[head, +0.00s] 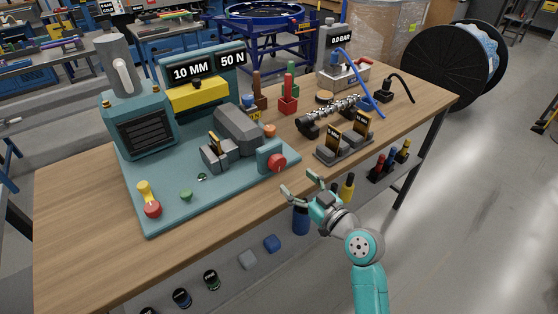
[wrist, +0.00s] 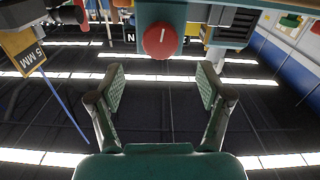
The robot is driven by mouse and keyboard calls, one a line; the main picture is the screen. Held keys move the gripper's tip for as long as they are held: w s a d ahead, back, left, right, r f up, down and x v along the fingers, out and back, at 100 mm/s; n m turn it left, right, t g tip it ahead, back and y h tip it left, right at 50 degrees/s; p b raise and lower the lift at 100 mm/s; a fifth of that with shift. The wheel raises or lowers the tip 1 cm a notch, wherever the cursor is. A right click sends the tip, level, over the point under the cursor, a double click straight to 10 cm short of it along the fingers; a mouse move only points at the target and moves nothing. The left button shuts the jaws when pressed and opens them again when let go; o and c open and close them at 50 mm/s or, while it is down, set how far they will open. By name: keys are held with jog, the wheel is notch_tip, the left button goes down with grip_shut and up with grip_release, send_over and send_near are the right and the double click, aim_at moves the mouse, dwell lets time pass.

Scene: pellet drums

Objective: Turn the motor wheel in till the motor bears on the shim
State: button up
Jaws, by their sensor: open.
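The red wheel (head: 277,162) sits on the front of a small teal block (head: 265,152) at the right end of the teal baseplate (head: 165,215). It also shows in the wrist view (wrist: 160,40), with a white mark on its face. The grey motor (head: 238,130) lies behind the block, beside smaller grey parts (head: 221,157). A thin yellowish plate (head: 215,143) stands by these parts; I cannot tell whether the motor touches it. My gripper (head: 298,183) is open and empty in front of the wheel. In the wrist view its fingertips (wrist: 161,78) are spread wide, apart from the wheel.
A sign (head: 206,70) reads 10 MM and 50 N. Labelled plates stand in a grey holder (head: 344,150) to the right. A red knob (head: 152,209) and green button (head: 186,195) sit front left. The bench's front edge (head: 240,215) runs beside my gripper.

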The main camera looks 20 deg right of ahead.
aim_at(280, 166)
jog(key=x, duration=0.9)
jog(key=shift+f, duration=0.1)
jog(key=c, duration=1.2)
jog(key=shift+o, duration=0.2)
